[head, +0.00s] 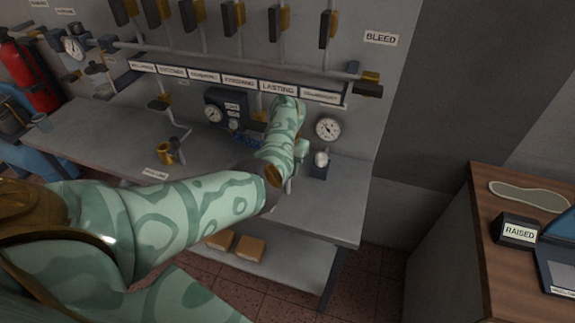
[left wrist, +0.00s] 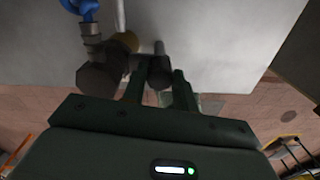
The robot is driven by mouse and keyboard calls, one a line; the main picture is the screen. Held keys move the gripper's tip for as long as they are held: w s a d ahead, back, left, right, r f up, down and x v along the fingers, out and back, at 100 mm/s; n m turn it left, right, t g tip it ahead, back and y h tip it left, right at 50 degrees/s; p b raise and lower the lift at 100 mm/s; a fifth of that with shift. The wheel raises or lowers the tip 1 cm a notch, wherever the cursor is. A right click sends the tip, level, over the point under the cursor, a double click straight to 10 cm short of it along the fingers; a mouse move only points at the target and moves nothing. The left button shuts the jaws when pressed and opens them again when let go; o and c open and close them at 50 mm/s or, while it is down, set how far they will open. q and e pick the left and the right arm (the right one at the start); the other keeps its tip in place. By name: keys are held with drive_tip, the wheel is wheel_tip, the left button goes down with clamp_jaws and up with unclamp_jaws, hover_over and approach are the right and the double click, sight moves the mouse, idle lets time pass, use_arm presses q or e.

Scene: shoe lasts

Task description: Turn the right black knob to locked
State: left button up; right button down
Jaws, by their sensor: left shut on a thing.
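In the left wrist view, a dark rounded knob (left wrist: 160,74) on a thin grey stem sits between the fingers of my left gripper (left wrist: 158,86). The gripper is shut on it. To the left is another dark, rounded fitting (left wrist: 99,78) with a brass collar (left wrist: 126,42), close to the fingers. In the head view, my own patterned green arm crosses the bench and covers the fingers and the held knob. I cannot tell how far the knob is turned, and no locked mark is readable. My right gripper is in neither view.
A grey bench (head: 330,205) runs along the wall, with a pressure gauge (head: 328,129), a gauge box (head: 226,108) and a brass mug (head: 164,153). Black-handled valves (head: 328,27) hang above. A wooden table (head: 483,235) with a RAISED sign (head: 519,231) stands right, across a floor gap.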

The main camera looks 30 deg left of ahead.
use_arm(q)
drive_tip(key=o, duration=1)
drive_tip(key=shift+c, duration=0.2)
wheel_tip(320, 180, up, 16)
drive_tip(key=p, duration=0.5)
drive_tip(key=shift+r, duration=0.2)
